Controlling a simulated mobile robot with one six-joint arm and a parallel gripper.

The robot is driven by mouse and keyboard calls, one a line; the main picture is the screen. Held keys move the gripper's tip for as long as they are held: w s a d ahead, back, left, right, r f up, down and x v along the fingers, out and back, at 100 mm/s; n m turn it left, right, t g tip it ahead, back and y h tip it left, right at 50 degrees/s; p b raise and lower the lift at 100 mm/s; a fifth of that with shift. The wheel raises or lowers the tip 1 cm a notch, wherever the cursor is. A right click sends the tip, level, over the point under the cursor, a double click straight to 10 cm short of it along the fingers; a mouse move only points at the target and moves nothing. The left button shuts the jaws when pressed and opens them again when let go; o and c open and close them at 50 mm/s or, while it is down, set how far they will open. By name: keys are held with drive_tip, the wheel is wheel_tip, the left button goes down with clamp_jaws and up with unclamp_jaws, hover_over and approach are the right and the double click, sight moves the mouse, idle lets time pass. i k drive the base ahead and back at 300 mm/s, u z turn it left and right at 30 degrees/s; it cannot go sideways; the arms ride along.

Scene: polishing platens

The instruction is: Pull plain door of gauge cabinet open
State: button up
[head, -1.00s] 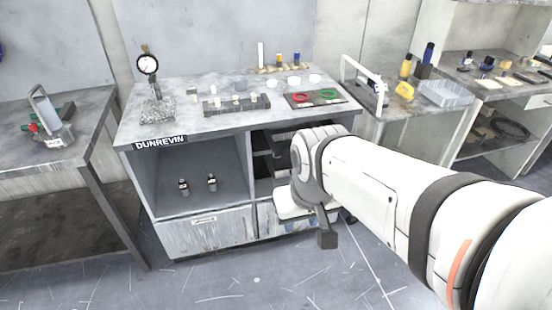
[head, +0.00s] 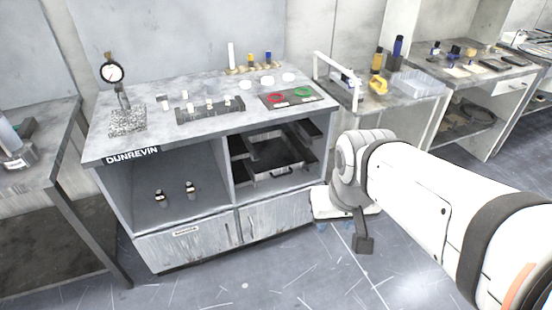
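The gauge cabinet (head: 228,167) is the grey bench marked DUNREVIN. Low on its front are two grey door fronts side by side. The left one (head: 185,244) bears a small label. The right one, the plain door (head: 278,222), has no label and looks shut, with a thin upright handle (head: 252,226) near its left edge. My gripper (head: 362,243) is at the end of my white arm, right of the cabinet and apart from the plain door. Only a dark part shows below the wrist; its fingers cannot be made out, nor whether they hold anything.
Above the doors, an open bay holds two small gauges (head: 190,190), and another holds a dark drawer tray (head: 275,168). A dial gauge stand (head: 113,75) and small parts stand on top. Another bench (head: 405,110) is at right. The floor before the doors is clear.

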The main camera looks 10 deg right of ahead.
sight(262, 220)
drive_tip(key=z, duration=0.05)
drive_tip(key=k, duration=1.2)
drive_tip(key=u, duration=0.7)
drive_tip(key=i, duration=1.9)
drive_tip(key=z, duration=0.25)
